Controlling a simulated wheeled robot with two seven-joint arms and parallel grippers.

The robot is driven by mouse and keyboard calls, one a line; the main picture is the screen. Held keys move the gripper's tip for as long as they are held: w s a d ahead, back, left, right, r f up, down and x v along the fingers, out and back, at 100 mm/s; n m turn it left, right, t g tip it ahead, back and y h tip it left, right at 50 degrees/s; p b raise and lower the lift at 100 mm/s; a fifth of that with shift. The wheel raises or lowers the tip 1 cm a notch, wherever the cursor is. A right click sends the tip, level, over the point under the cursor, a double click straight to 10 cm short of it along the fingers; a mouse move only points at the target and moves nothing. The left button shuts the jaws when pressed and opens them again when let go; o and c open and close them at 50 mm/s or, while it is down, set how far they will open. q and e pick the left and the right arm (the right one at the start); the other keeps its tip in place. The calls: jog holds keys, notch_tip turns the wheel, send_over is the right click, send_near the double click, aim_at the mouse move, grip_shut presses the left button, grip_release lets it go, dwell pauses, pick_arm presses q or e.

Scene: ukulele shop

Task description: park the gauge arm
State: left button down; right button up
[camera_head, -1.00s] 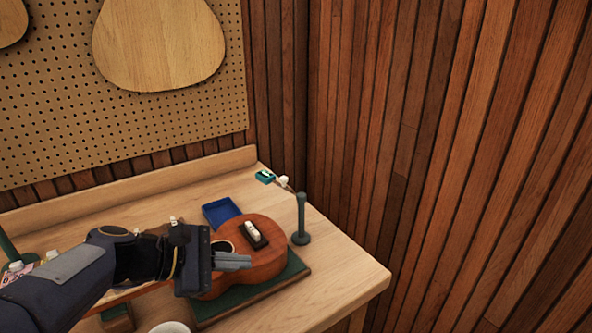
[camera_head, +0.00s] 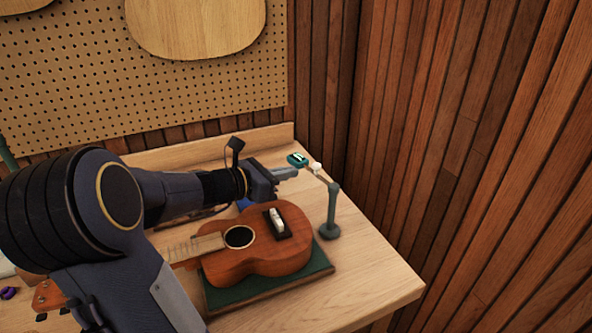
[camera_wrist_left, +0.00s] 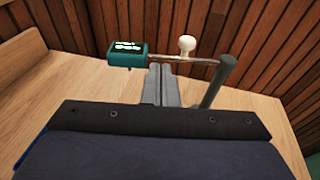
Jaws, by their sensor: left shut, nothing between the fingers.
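The gauge arm is a thin rod with a teal gauge box (camera_head: 297,159) at its far end and a white knob (camera_head: 315,167) along it. It reaches back from the top of a dark green post (camera_head: 331,212) at the table's right. The wrist view also shows the teal box (camera_wrist_left: 127,54), the white knob (camera_wrist_left: 187,45) and the post (camera_wrist_left: 217,82). My left gripper (camera_head: 294,172) is shut and empty, its fingertips just short of the rod, between box and knob in the wrist view. I cannot tell if they touch it. My right gripper is out of view.
A brown ukulele (camera_head: 262,262) lies on a green mat (camera_head: 315,279) in front of the post, with a black block holding white pieces on it. A slatted wall stands behind; the table's right corner is clear.

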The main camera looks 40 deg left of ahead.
aim_at(301, 166)
pick_arm(q)
jog(key=shift+x, duration=1.45)
jog(key=shift+w+r+m+h+p, duration=0.25)
jog(key=shift+w+m+h+p, duration=0.3)
jog(key=shift+p, duration=0.5)
jog(key=shift+w+f+m+g+h+p, duration=0.2)
jog(key=shift+w+m+g+h+p, duration=0.5)
jog(key=shift+h, duration=0.35)
jog(key=shift+s, duration=0.15)
